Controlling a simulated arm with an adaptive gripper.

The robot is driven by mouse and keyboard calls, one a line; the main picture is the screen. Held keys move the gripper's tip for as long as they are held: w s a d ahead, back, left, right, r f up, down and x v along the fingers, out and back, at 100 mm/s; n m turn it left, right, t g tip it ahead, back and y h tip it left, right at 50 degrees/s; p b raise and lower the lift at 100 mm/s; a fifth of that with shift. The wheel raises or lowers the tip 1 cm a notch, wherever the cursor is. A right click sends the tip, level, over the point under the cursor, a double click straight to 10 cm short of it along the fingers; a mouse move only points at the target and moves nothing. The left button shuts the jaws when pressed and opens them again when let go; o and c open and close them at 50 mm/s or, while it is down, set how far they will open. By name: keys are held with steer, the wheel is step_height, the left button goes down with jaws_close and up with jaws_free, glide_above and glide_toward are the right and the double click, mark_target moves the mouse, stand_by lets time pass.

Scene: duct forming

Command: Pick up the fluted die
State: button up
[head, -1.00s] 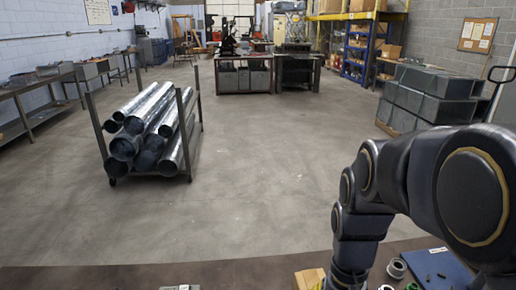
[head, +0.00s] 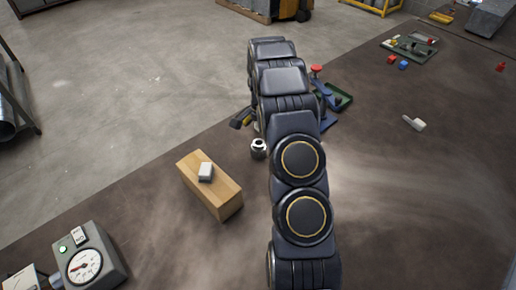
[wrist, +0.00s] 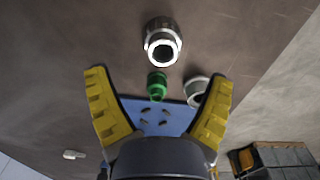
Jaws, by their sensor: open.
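In the wrist view my gripper (wrist: 158,78) is open, with its two yellow fingers spread wide and nothing held. Ahead of the fingertips stands a round metallic piece with a bright ring-shaped end (wrist: 162,45). A green round piece (wrist: 157,86) and a grey ring-like piece (wrist: 196,90) show between the fingers, apart from them. I cannot tell which of these is the fluted die; no fluting is clear. In the head view my arm hides most of this area. A small dark round piece with a white top (head: 258,148) stands left of my arm.
A wooden block (head: 215,190) with a pale piece (head: 206,172) on it and a dial gauge box (head: 88,262) stand left on the table. A blue pad (wrist: 150,120) with several small dark bits lies under the fingers.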

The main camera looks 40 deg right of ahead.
mark_target(259, 148)
step_height(259, 148, down, 8)
steer(key=shift+w+d+r, duration=0.1)
steer(key=shift+w+r, duration=0.05)
steer(key=c, duration=1.2)
